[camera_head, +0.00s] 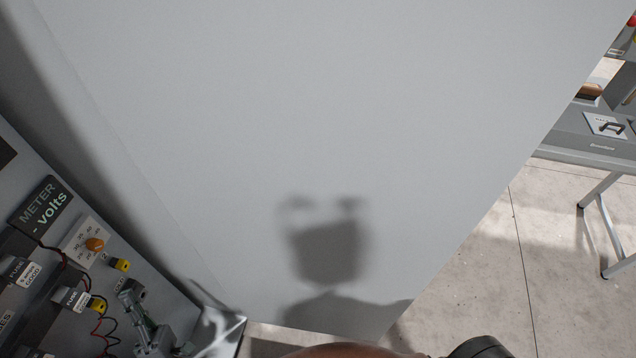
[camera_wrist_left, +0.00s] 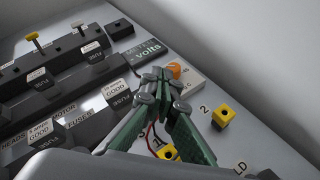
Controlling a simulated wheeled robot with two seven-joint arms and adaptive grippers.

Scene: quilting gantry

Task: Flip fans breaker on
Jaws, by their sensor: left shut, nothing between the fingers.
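No breaker labelled fans can be read in either view. My left gripper (camera_head: 132,298) is at the lower left of the head view, over the grey panel. In the left wrist view its fingertips (camera_wrist_left: 160,76) are together and empty, close to the orange knob (camera_wrist_left: 175,70) by the "METER - volts" label (camera_wrist_left: 145,54); whether they touch it is unclear. The knob also shows in the head view (camera_head: 94,244). My right gripper is not in view.
Fuse blocks tagged GOOD (camera_wrist_left: 117,92) and yellow sockets (camera_wrist_left: 223,116) stick out of the panel near my left gripper. Red and black leads (camera_head: 100,325) hang there. A large plain grey wall (camera_head: 330,110) fills the middle. A metal-legged bench (camera_head: 585,150) stands right.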

